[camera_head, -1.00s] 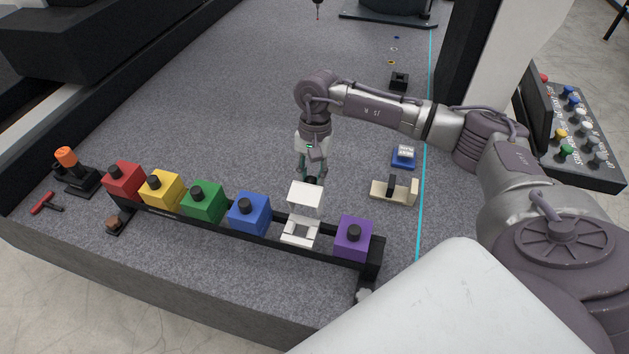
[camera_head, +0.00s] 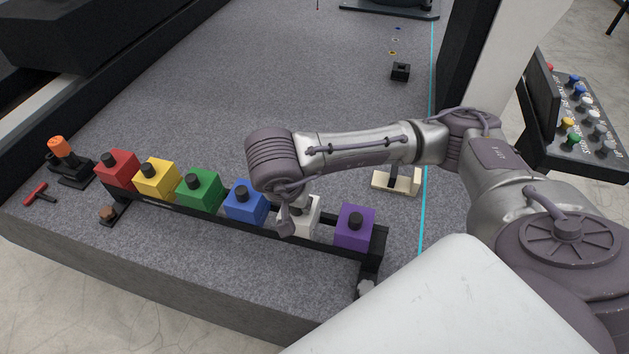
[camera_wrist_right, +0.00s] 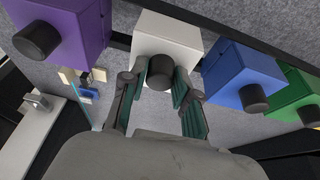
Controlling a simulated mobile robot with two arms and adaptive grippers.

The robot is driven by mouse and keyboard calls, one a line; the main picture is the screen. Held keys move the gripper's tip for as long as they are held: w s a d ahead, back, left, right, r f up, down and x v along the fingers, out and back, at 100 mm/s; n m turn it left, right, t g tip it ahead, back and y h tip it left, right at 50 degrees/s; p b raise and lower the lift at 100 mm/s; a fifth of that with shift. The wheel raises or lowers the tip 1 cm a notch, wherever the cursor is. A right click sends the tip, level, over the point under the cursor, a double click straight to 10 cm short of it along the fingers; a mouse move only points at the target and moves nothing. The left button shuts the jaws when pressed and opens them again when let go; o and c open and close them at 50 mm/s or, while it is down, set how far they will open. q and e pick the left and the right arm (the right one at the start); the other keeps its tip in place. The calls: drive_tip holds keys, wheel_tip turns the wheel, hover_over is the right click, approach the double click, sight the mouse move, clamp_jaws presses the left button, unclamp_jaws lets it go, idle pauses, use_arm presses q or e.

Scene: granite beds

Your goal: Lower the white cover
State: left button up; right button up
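The white cover (camera_head: 306,217) is a white block in the row on the black rack, between the blue and purple blocks. In the head view my right gripper's wrist and forearm hide much of it. In the right wrist view the white cover (camera_wrist_right: 180,38) sits down in line with its neighbours, and its black knob (camera_wrist_right: 157,72) faces the camera. My right gripper (camera_wrist_right: 160,78) has one finger on each side of this knob, and the fingertips appear to be closed on it. My left gripper is not in view.
The black rack (camera_head: 330,247) also carries a blue block (camera_head: 238,207) and a purple block (camera_head: 352,236) close on either side. Green, yellow and red blocks stand farther left. A beige fixture (camera_head: 386,184) stands behind. The granite bed behind the row is largely clear.

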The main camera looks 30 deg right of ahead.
sight(294, 219)
drive_tip(key=o, duration=0.3)
drive_tip(key=shift+r, duration=0.15)
drive_tip(key=p+v, duration=0.2)
drive_tip(key=v, duration=0.4)
drive_tip(key=shift+p, duration=0.3)
drive_tip(key=v, duration=1.2)
